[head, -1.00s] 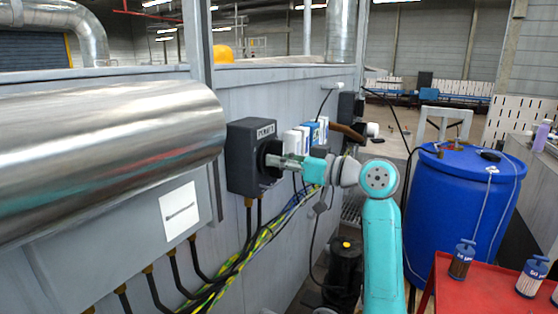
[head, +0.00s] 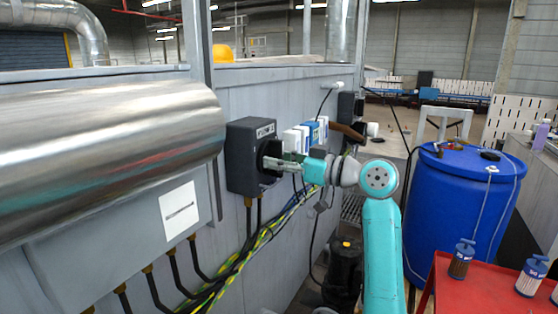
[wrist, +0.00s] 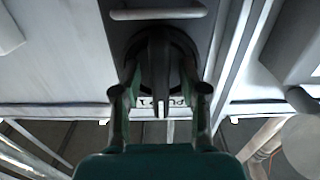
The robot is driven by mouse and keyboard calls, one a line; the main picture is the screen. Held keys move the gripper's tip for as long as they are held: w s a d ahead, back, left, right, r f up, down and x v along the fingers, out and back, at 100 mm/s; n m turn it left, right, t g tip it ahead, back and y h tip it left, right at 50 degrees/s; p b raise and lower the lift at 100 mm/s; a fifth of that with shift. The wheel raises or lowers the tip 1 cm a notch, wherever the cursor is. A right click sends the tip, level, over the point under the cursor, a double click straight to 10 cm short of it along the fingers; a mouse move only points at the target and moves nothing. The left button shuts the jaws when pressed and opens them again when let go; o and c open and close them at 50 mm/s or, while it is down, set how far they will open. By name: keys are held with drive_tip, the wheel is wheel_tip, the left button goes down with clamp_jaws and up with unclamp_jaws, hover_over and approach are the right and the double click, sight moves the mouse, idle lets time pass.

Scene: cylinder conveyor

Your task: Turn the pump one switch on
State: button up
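The pump switch is a dark grey box (head: 250,150) on the grey wall panel, with a small white label (head: 265,131) at its top that looks like "PUMP 1". Its black rotary knob (wrist: 158,62) shows in the wrist view as a raised bar on a round base. My gripper (head: 270,164) is at the front of the box, partly hiding the knob in the head view. In the wrist view my gripper (wrist: 159,95) is open, one finger on each side of the knob's bar, with gaps on both sides. The label there is upside down and partly hidden.
White and blue boxes (head: 310,132) are on the wall just beyond the switch. Cables (head: 265,235) hang below it. A large metal pipe (head: 110,150) lies to the left. A blue barrel (head: 462,215) and a red table (head: 485,290) stand on the right.

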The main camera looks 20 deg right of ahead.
drive_tip(key=v, duration=1.2)
idle(0.4)
